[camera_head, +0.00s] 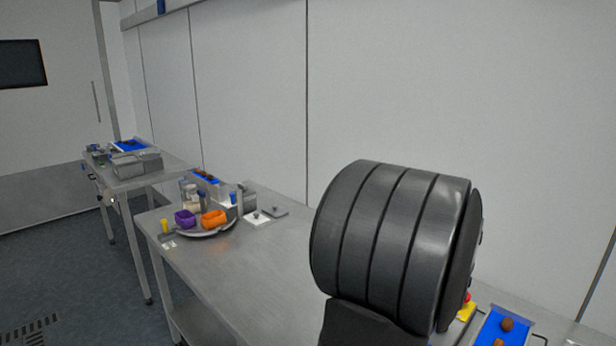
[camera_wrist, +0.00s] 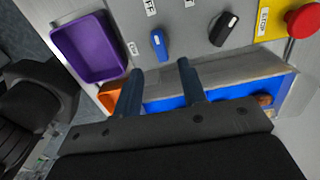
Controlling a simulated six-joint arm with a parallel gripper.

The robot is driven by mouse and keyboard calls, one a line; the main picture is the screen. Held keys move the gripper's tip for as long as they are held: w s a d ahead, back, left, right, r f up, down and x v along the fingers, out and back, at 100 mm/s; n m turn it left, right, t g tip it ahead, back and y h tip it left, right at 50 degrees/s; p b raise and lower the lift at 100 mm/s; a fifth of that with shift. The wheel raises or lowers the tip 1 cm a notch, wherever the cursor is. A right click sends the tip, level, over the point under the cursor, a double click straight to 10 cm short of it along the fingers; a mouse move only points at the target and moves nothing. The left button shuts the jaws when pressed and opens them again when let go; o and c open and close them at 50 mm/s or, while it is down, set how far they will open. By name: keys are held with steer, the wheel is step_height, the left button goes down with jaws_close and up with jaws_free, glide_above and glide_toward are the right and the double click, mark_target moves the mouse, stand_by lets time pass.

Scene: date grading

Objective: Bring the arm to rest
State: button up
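My gripper (camera_wrist: 160,69) shows in the wrist view with two dark fingers spread apart and nothing between them. It is open above or in front of a grey panel and a blue tray (camera_wrist: 218,91). The panel carries a blue knob (camera_wrist: 158,43) and a black knob (camera_wrist: 223,28). My gripper is not visible in the head view, where a large dark ribbed part of my arm fills the right of centre and hides what lies behind it.
In the wrist view, a red button (camera_wrist: 303,20) on a yellow plate is at upper right, and a purple bin (camera_wrist: 90,48) and an orange bin (camera_wrist: 108,97) at left. In the head view, a blue tray with brown dates (camera_head: 508,324) is at lower right. The steel table's (camera_head: 225,268) middle is clear.

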step_height(320, 180, up, 10)
step_height(320, 180, down, 17)
steer(key=shift+f, duration=0.1)
steer(key=shift+f+n, duration=0.15)
steer(key=shift+n, duration=0.15)
steer(key=n, duration=0.4)
steer(key=shift+n, duration=0.3)
steer(key=n, duration=0.4)
